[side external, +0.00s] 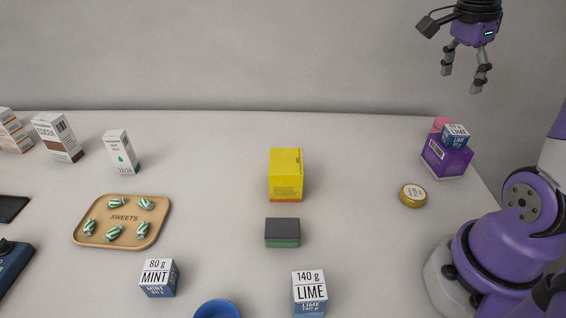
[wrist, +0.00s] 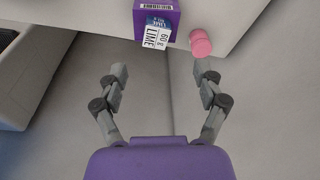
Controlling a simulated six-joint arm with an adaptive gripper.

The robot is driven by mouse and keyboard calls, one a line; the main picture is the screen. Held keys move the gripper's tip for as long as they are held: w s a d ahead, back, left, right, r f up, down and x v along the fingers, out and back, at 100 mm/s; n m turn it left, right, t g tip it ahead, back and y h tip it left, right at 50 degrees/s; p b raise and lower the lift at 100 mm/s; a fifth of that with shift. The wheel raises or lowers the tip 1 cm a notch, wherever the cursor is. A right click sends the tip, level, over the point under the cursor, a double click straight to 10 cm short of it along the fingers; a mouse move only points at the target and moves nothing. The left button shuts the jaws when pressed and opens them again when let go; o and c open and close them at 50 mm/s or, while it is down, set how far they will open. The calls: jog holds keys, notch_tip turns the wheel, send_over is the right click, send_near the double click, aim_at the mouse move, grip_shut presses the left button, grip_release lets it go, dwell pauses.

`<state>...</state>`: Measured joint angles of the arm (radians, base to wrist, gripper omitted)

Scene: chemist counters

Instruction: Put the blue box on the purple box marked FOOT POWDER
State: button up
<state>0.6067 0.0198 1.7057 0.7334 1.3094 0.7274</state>
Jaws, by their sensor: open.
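A purple box (side external: 440,163) stands at the right of the counter, and it also shows at the top of the wrist view (wrist: 151,6). Its FOOT POWDER marking is not readable; a barcode shows. A small blue and white LIME box (side external: 456,137) appears to rest on top of it, and it also shows in the wrist view (wrist: 156,34). Other blue and white boxes are a MINT box (side external: 159,279) and a larger LIME box (side external: 309,294) at the front. My gripper (side external: 462,80) is open and empty, high above the purple box; its fingers show in the wrist view (wrist: 160,72).
A pink object (side external: 440,123) stands behind the purple box. A round yellow tin (side external: 413,196) is nearby to its left. A yellow box (side external: 286,173), a dark green block (side external: 282,233), a tray of sweets (side external: 156,236) and a blue bowl (side external: 217,309) stand further left.

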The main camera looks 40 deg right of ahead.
jog(key=a+f+n+t+y, duration=0.1)
jog(key=a+n+t, duration=0.2)
jog(key=a+n, duration=0.7)
jog(key=w+a+f+n+t, duration=0.1)
jog(key=a+f+n+t, duration=0.1)
jog(key=a+n, duration=0.9)
jog(key=n+t, duration=0.1)
jog(key=n, duration=0.1)
jog(key=shift+w+a+f+n+y, duration=0.2)
jog(key=shift+w+n+y, duration=0.1)
jog(key=shift+y, duration=0.1)
